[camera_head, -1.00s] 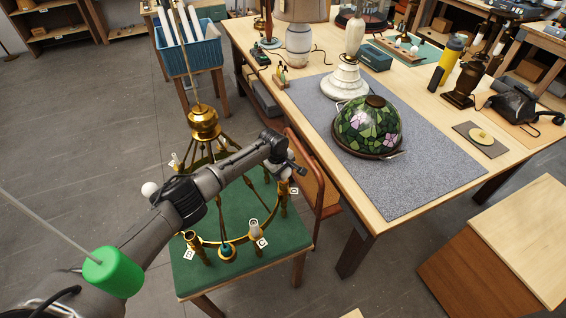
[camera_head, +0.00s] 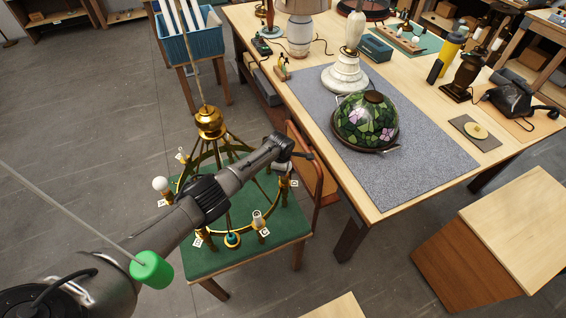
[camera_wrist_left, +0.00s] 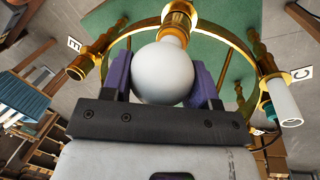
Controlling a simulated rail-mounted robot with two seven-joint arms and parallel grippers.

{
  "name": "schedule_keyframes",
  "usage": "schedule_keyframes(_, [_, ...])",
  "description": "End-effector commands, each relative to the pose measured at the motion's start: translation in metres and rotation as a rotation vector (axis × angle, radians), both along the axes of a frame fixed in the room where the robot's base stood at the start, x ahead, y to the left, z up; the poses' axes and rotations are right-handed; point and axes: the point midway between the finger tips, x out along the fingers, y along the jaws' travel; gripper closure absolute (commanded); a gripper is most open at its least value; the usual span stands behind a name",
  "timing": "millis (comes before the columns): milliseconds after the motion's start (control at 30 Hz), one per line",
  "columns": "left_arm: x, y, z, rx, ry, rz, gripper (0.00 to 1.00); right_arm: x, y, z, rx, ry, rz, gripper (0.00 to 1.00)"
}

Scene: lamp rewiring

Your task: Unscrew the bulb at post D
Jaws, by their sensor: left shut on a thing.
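The brass chandelier (camera_head: 209,123) stands on a green-topped stand, with lettered tags by its posts. Post D (camera_head: 284,187) is at the right of its ring. My left gripper (camera_head: 297,154) is over this post. In the left wrist view my left gripper (camera_wrist_left: 163,85) has its purple pads on both sides of a round white bulb (camera_wrist_left: 163,70) and is shut on it. The bulb's neck lines up with a brass socket (camera_wrist_left: 180,12); I cannot tell how far it is threaded in. The bulb is hidden in the head view. My right gripper is not in view.
Another round white bulb (camera_head: 160,184) sits at the ring's left. Post C (camera_head: 258,220) has a pale sleeve. A workbench (camera_head: 350,215) with a stained-glass shade (camera_head: 365,121) stands to the right. A green cylinder (camera_head: 152,270) on a thin rod is at lower left.

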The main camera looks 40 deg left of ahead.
Motion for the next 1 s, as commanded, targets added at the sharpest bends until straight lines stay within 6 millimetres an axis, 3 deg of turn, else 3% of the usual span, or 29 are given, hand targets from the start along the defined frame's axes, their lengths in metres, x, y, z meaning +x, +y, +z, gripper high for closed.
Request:
schedule_keyframes(67, [-0.0014, -0.0024, 0.0044, -0.003, 0.003, 0.123, 0.67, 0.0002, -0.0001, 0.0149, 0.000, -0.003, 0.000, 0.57])
schedule_keyframes(300, [-0.0025, -0.0026, 0.0006, -0.002, 0.002, 0.414, 0.67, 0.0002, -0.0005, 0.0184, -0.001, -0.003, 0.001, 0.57])
schedule_keyframes(700, [-0.0032, -0.0023, -0.0001, 0.000, 0.000, 0.487, 0.67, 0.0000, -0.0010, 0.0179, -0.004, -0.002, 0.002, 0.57])
schedule_keyframes(733, [-0.0032, -0.0023, 0.0000, 0.000, 0.000, 0.487, 0.43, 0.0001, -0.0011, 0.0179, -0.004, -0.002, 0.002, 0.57])
schedule_keyframes(1000, [-0.0032, -0.0021, 0.0000, 0.000, 0.001, 0.486, 0.17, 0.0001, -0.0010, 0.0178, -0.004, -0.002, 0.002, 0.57])
